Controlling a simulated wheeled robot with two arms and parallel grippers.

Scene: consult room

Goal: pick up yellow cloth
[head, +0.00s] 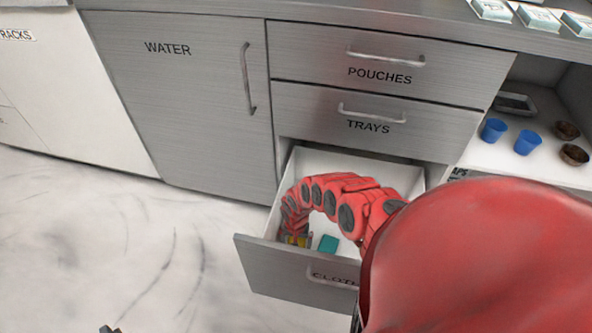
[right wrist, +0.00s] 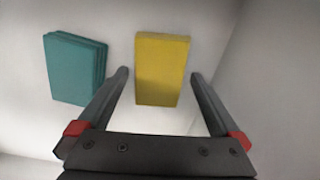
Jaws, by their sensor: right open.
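The yellow cloth (right wrist: 161,68) is a folded stack lying on the floor of the open drawer. In the right wrist view it lies between the two fingers of my right gripper (right wrist: 158,78), which is open, with a gap on each side. In the head view only a small bit of the yellow cloth (head: 292,240) shows, and my red right arm covers most of the rest. My right arm reaches down into the drawer labelled CLOTHS (head: 285,268). My left gripper is not clearly in view.
A teal cloth stack (right wrist: 75,68) lies left of the yellow one in the wrist view; it also shows in the head view (head: 328,244). Drawer walls (right wrist: 268,85) stand close by. Closed POUCHES (head: 385,55) and TRAYS (head: 400,120) drawers are above. Blue cups (head: 527,142) stand on the right shelf.

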